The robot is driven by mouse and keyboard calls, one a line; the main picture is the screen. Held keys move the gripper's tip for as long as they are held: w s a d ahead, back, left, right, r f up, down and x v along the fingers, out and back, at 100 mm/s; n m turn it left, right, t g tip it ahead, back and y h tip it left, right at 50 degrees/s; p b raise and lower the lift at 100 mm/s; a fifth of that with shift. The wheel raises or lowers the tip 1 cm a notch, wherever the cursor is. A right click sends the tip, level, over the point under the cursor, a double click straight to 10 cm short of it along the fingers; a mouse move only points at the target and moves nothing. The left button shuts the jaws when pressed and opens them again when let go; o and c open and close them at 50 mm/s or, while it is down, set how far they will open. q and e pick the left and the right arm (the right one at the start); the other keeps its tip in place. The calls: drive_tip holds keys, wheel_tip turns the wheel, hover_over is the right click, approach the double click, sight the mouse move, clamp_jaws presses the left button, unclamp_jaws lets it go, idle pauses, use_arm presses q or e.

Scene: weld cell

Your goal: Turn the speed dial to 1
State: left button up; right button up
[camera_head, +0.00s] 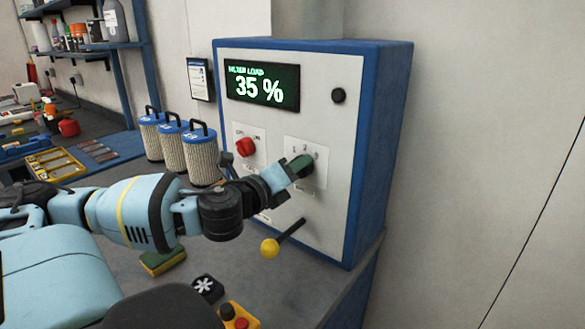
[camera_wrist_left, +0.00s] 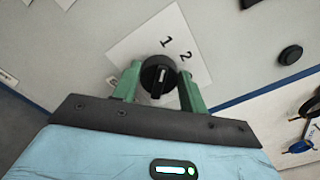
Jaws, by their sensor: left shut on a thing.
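The speed dial (camera_wrist_left: 158,76) is a round black knob on a white plate (camera_wrist_left: 188,38) marked 1 and 2 in the left wrist view. A pale line runs along the knob, but I cannot tell exactly which mark it points to. My left gripper (camera_head: 299,166) reaches the front of the blue-and-white control cabinet (camera_head: 228,108). Its green fingers (camera_wrist_left: 159,82) are shut on the dial, one on each side. In the head view the gripper hides most of the dial. My right gripper does not show.
A lit display (camera_head: 262,86) reads 35 %. A red knob (camera_head: 245,147) sits left of the dial plate and a yellow-ended lever (camera_head: 270,248) below. Several filter canisters (camera_head: 203,158) stand left of the cabinet. A sponge (camera_head: 163,262) lies on the bench.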

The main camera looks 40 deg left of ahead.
use_arm(q)
drive_tip(key=shift+f, duration=0.1)
idle(0.4)
drive_tip(key=o, duration=0.7)
drive_tip(key=shift+c, duration=0.2)
drive_tip(key=o, duration=0.3)
